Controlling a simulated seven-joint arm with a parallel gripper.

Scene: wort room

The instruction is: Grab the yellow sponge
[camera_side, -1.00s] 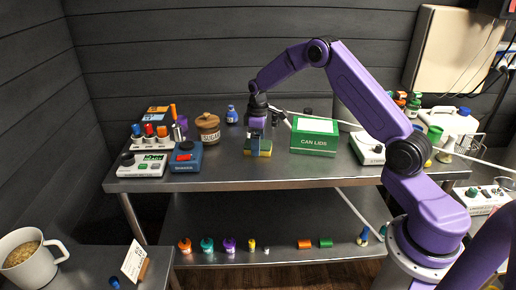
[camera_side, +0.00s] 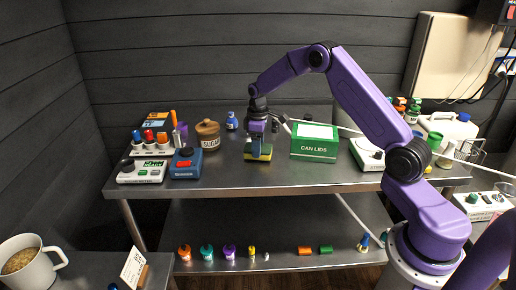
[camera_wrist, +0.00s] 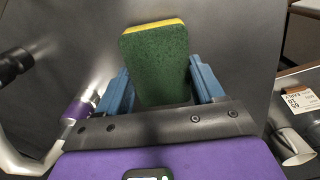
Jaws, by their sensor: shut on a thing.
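The yellow sponge (camera_side: 259,153) has a green side. In the side view it is at the middle of the upper steel table, under my gripper (camera_side: 258,146). In the wrist view the sponge (camera_wrist: 156,62) shows its green face, with a thin yellow edge at the top. The two blue fingers of my gripper (camera_wrist: 160,88) stand on either side of it. My gripper is shut on the sponge. In the side view I cannot tell whether the sponge touches the table.
The green CAN LIDS box (camera_side: 314,151) stands to the right of the sponge. A brown sugar jar (camera_side: 208,135) and a blue device (camera_side: 186,164) stand to the left. A small blue bottle (camera_side: 232,121) is behind. The table front is clear.

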